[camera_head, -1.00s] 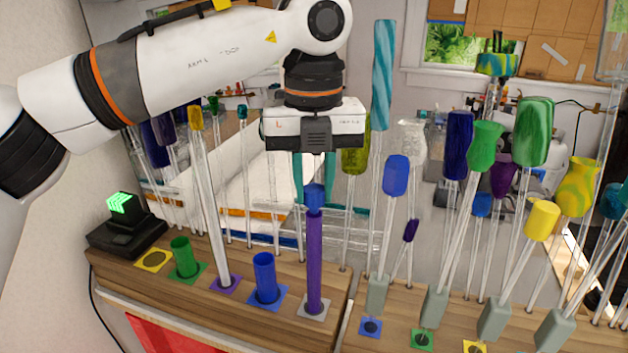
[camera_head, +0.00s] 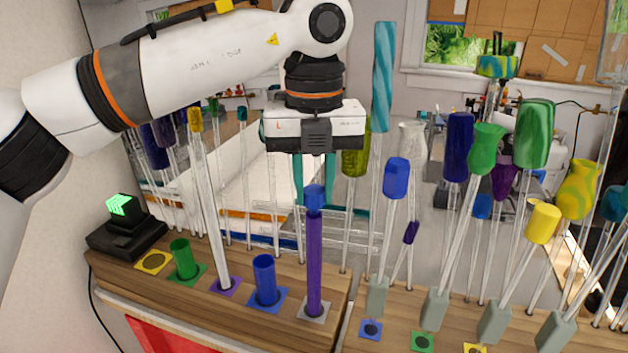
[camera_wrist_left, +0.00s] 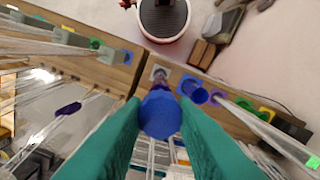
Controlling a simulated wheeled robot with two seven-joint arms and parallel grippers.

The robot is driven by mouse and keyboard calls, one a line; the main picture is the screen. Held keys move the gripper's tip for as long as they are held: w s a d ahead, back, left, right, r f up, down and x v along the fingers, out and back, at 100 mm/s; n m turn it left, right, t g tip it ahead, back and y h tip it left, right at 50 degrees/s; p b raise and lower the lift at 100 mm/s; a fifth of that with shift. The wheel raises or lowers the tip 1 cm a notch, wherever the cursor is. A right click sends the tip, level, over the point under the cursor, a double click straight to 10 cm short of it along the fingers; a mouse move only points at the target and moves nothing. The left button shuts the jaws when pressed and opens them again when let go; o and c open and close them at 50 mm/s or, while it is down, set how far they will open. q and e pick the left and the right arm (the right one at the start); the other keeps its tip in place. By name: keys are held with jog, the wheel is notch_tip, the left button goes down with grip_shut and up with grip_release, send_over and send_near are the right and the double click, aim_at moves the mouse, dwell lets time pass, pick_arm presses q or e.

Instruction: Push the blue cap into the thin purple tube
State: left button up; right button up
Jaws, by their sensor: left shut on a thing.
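The thin purple tube (camera_head: 314,265) stands upright on a pale square at the right end of the left wooden block. The blue cap (camera_head: 314,199) is at the tube's top, in line with it; how deep it sits cannot be told. My left gripper (camera_head: 314,200) points down with its teal fingers on either side of the cap, shut on it. In the left wrist view the blue cap (camera_wrist_left: 160,114) lies between the fingertips, with a little purple showing past it. My right gripper is in neither current view.
A short wide blue tube (camera_head: 264,280) and a green tube (camera_head: 185,258) stand left of the purple tube. A leaning clear rod with a yellow top (camera_head: 195,118) is close by. Several glass rods with coloured heads, such as a blue one (camera_head: 396,178), crowd the right.

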pick_arm(q)
jog(key=shift+w+r+p, duration=0.25)
jog(key=shift+r+p, duration=0.05)
jog(key=shift+s+r, duration=0.1)
jog(key=shift+r, duration=0.2)
dwell(0.3)
jog(key=shift+s, duration=0.2)
jog(key=shift+f+b, duration=1.15)
dwell(0.9)
jog(key=shift+r, duration=0.2)
jog(key=shift+r+p, duration=0.55)
jog(key=shift+r, duration=0.1)
jog(key=shift+f+b, duration=0.95)
jog(key=shift+f, duration=0.15)
dwell(0.7)
